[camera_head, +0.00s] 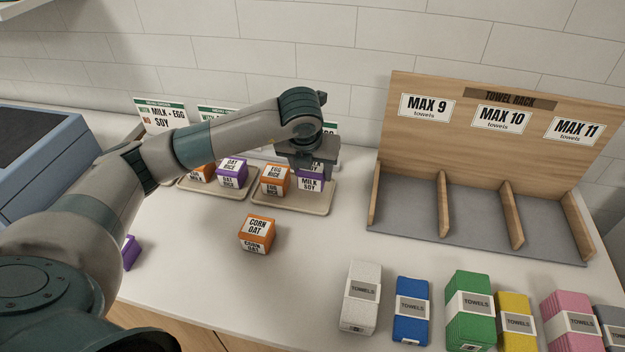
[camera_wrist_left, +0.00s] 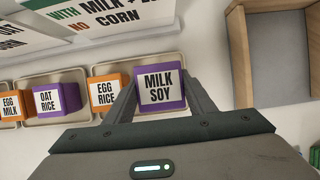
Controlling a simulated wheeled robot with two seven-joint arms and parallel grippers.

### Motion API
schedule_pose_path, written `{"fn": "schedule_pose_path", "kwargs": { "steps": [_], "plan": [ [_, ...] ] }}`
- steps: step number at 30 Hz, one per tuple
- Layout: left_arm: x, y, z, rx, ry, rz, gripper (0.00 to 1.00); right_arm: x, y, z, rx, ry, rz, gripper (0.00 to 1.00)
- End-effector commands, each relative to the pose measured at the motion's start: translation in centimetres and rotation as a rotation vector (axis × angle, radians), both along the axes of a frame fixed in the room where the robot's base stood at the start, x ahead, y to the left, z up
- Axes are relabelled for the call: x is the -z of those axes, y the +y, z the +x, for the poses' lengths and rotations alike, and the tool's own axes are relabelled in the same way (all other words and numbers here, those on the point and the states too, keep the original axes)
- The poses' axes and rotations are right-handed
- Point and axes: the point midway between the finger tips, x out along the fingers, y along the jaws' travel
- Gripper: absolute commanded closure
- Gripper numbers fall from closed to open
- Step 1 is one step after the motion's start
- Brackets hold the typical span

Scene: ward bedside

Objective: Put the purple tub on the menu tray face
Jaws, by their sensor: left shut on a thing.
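My left gripper (camera_head: 312,166) is shut on a purple tub (camera_head: 310,184) labelled MILK SOY, at the right end of the right-hand tray (camera_head: 292,208). The left wrist view shows this purple tub (camera_wrist_left: 161,88) upright between the fingers. I cannot tell whether its base touches the tray. An orange EGG RICE tub (camera_head: 275,180) stands beside it on the same tray. The middle tray (camera_head: 216,193) carries an orange tub (camera_head: 201,173) and a purple OAT RICE tub (camera_head: 232,173). My right gripper is out of view.
Menu cards (camera_head: 160,116) stand behind the trays, partly hidden by my left arm. An orange CORN OAT tub (camera_head: 257,233) sits on the open counter in front. Another purple tub (camera_head: 130,252) is mostly hidden by my arm. A wooden towel rack (camera_head: 490,130) and several towel packs (camera_head: 411,310) are right.

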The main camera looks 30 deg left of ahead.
Motion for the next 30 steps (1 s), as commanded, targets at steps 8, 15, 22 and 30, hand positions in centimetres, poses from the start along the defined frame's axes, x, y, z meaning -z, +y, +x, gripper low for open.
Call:
{"fn": "schedule_pose_path", "kwargs": {
  "steps": [8,15,22,30],
  "plan": [
    [0.8,0.0,0.0,-0.002,0.002,0.001,0.77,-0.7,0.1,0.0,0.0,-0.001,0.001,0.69],
    [3.5,0.0,0.0,-0.002,0.002,0.001,0.77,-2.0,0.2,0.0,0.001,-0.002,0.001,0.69],
    [4.0,0.0,0.0,0.0,0.0,0.001,0.77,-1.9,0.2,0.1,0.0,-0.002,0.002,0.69],
    [4.2,0.0,0.0,0.0,0.0,0.001,0.38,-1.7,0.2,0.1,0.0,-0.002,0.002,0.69]
  ]
}}
